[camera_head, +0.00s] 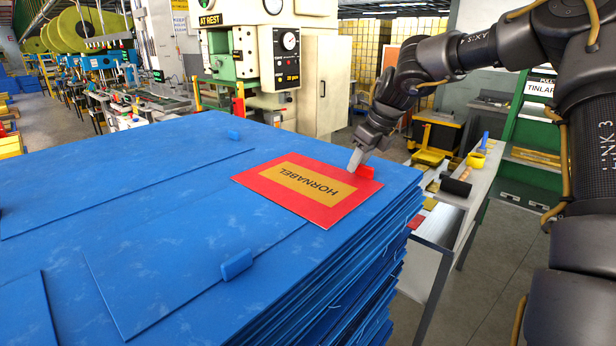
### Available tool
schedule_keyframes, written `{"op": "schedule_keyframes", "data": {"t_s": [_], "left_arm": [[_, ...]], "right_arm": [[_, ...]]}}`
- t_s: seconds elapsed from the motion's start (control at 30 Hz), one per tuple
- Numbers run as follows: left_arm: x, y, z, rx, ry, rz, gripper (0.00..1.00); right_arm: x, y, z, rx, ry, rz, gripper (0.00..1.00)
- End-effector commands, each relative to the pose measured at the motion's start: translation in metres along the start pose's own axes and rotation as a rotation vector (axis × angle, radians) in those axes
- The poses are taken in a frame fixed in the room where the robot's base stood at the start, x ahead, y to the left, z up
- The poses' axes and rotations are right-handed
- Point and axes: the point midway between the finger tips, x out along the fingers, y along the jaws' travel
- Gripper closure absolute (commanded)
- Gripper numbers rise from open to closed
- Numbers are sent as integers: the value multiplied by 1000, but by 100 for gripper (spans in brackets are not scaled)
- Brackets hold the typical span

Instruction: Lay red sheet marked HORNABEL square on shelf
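The red sheet (252,182) has a tan panel lettered HORNABEL and lies flat on the stack of blue sheets (120,190), at its right end. A small raised red tab (367,172) stands at the sheet's far right edge. My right gripper (357,160) points down at that edge, its pale fingertips beside the red tab and overlapping it in view. I cannot tell whether the fingers are closed on the tab. My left gripper is not in view. A green rack (516,135) with shelves stands at the right, partly hidden by my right arm.
Blue tabs (237,264) stick up from the blue stack. Right of the stack, a narrow bench (480,187) holds a black roller (455,187), a yellow mug (476,160) and a blue-handled tool. A green and white press (262,60) stands behind. Open floor shows at lower right.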

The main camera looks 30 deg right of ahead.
Motion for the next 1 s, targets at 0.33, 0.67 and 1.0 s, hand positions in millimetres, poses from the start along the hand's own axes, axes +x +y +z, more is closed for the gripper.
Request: {"op": "schedule_keyframes", "data": {"t_s": [0.33, 0.67, 1.0], "left_arm": [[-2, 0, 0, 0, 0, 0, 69], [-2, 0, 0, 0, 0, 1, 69], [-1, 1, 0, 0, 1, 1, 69]], "right_arm": [[8, 0, 0, 0, -2, 0, 68], [7, 0, 0, 0, -1, 0, 100], [6, 0, 1, 0, -2, -1, 100]]}}
